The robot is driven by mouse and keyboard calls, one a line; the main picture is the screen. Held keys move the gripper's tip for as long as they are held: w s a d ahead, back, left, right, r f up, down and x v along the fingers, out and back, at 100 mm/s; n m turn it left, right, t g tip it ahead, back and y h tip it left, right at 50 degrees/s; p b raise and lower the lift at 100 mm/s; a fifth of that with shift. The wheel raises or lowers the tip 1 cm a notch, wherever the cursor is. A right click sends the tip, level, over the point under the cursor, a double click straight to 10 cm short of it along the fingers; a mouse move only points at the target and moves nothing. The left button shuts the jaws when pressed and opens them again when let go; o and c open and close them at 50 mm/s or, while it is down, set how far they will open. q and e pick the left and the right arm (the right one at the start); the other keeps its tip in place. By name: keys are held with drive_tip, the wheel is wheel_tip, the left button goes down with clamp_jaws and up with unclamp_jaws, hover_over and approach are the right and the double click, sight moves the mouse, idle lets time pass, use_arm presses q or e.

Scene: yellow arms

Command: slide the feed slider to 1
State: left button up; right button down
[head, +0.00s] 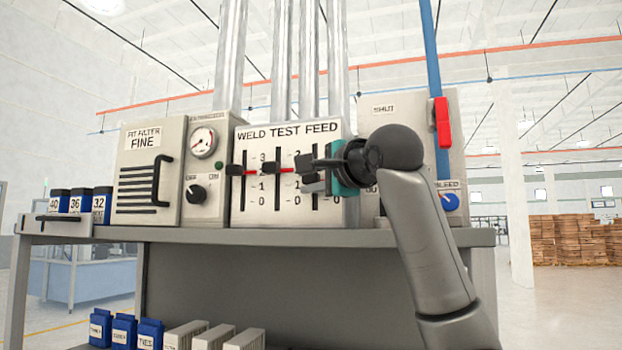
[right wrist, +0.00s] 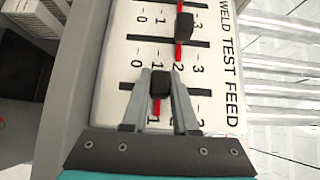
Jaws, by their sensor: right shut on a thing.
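The WELD TEST FEED panel (head: 290,131) is a pale box with vertical slots marked 0 to 3. The feed slider's black knob (right wrist: 160,84) sits between the fingers of my right gripper (right wrist: 160,88), which is shut on it. Its red pointer (right wrist: 156,108) stands about level with the 1 mark. In the head view my right gripper (head: 308,174) covers this slider. The test slider (right wrist: 184,27) in the middle has its red pointer at about 2. The weld slider (head: 236,170) on the left stands at a similar height. My left gripper is not in view.
A gauge-and-knob box (head: 203,170) and a FIT FILTER box (head: 145,180) stand left of the panel. A red lever (head: 442,122) and blue bleed knob (head: 449,202) are on the right. The bench's front edge (head: 290,237) runs below.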

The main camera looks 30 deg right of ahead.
drive_tip(key=shift+f, duration=0.25)
drive_tip(key=c, duration=0.7)
unclamp_jaws()
drive_tip(key=shift+s+b, duration=0.35)
drive_tip(key=shift+s, duration=0.2)
drive_tip(key=s+b, duration=0.1)
drive_tip(key=s, duration=0.3)
drive_tip(key=s+b, duration=0.2)
drive_tip(key=s, duration=0.3)
drive_tip(key=s+a+b, duration=0.1)
drive_tip(key=s, duration=0.4)
drive_tip(key=shift+a, duration=0.1)
